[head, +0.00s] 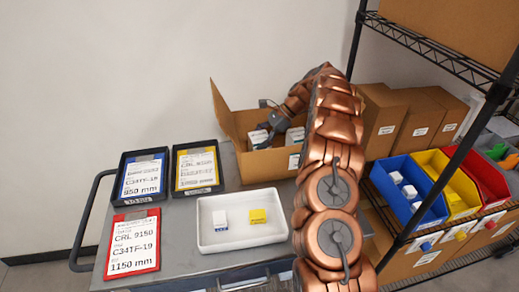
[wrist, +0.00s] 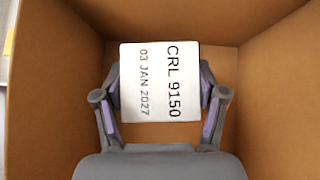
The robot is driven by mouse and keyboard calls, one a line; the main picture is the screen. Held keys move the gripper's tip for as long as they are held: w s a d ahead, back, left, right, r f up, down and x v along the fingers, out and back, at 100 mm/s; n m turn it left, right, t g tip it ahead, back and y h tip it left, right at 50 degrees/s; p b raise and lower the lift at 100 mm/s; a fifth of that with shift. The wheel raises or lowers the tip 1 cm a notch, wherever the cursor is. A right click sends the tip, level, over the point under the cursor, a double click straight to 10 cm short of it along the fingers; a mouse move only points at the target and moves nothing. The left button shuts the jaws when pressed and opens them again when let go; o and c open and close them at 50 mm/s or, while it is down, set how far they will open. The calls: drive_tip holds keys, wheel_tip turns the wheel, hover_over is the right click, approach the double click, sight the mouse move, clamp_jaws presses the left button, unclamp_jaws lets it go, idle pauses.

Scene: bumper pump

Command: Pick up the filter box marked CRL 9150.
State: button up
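The filter box marked CRL 9150 (wrist: 160,82) is white, with its printed top facing my wrist camera; it also reads 03 JAN 2027. It is between the two fingers of my gripper (wrist: 160,90), one finger along each side. The finger pads are at or very close to its sides; I cannot tell whether they press on it. In the head view my gripper (head: 277,123) is down in the open cardboard carton (head: 237,122). White boxes show there on its left (head: 258,138) and right (head: 295,135); their print is too small to read.
The carton's brown walls surround my gripper closely. A white tray (head: 240,239) with a white and a yellow box is in front. Label cards (head: 132,240) lie left on the grey cart top. Closed cartons (head: 420,128) and coloured bins (head: 410,205) stand right, by a black rack post.

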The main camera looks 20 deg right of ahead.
drive_tip(key=c, duration=0.9)
drive_tip(key=shift+r, duration=0.1)
